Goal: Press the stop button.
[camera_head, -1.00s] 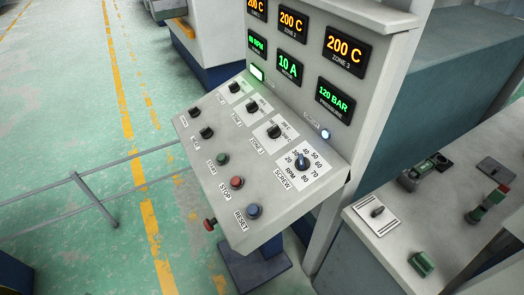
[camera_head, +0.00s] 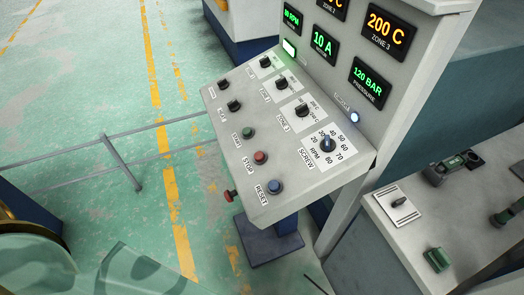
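The stop button (camera_head: 260,157) is a small red round button on the sloped grey control panel (camera_head: 318,180), with the label STOP beside it. It sits between the green start button (camera_head: 248,132) and the blue reset button (camera_head: 275,186). Nothing covers or touches it. Neither of my grippers can be made out in the head view. A gold rounded part and a translucent greenish shape show at the bottom left; they look like part of my arm, but no fingers can be seen there.
A red knob (camera_head: 231,196) sticks out of the panel's side. Black selector knobs and a screw RPM dial (camera_head: 327,143) share the panel. A grey rail (camera_head: 125,165) stands on the left. A bench with switches (camera_head: 437,260) is at the right. Floor left of the panel is open.

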